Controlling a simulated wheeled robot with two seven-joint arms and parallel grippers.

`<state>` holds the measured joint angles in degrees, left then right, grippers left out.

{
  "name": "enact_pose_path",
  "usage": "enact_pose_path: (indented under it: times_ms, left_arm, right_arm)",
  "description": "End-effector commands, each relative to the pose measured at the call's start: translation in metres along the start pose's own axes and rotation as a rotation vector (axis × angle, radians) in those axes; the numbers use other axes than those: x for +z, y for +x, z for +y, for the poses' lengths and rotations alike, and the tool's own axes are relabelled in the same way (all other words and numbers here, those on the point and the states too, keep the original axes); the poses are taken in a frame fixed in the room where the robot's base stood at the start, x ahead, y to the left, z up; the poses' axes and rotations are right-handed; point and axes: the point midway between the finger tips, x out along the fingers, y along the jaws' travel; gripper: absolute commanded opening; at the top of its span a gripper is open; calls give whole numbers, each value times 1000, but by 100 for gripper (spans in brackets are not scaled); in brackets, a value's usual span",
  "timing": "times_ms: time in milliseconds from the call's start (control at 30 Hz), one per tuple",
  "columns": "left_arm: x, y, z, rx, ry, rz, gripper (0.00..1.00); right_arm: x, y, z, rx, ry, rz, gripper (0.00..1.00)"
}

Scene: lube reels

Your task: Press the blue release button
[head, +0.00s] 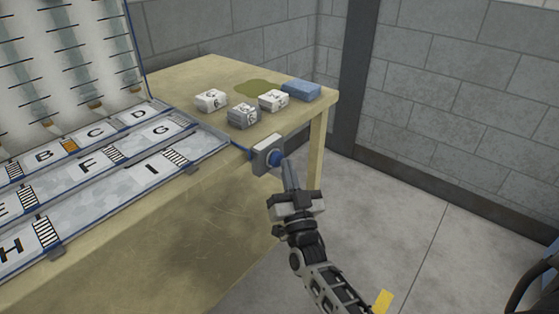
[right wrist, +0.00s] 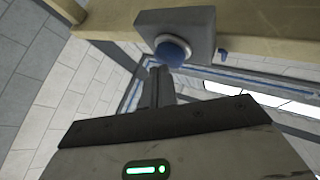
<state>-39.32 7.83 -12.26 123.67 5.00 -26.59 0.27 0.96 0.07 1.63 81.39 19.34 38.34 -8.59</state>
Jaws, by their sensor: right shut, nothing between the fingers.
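The blue release button (head: 275,158) sits on a grey box (head: 263,156) fixed at the table's edge. In the right wrist view the blue button (right wrist: 171,52) shows as a round knob below the grey box (right wrist: 177,28). My right gripper (head: 289,166) is shut and empty, with its fingertips right beside the button. In the right wrist view the fingers (right wrist: 158,82) reach up to just under the button; I cannot tell whether they touch it. My left gripper is not in view.
A wooden table (head: 205,215) carries a lettered rack (head: 120,185) at the left. Several small white and grey blocks (head: 243,116) and a blue block (head: 301,90) lie at the back near an olive stain (head: 254,88). The floor (head: 420,225) at the right is mostly clear.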

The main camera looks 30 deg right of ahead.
Motion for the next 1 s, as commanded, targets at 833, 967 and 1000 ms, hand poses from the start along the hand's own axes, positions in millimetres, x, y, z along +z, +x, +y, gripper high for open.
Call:
enact_pose_path:
  times_ms: [833,967,1000]
  left_arm:
    - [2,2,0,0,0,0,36]
    - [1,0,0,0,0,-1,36]
    - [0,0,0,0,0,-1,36]
  right_arm:
    - [3,5,-4,0,0,1,0]
    - [1,4,-2,0,0,0,0]
    - [0,2,-2,0,-1,0,0]
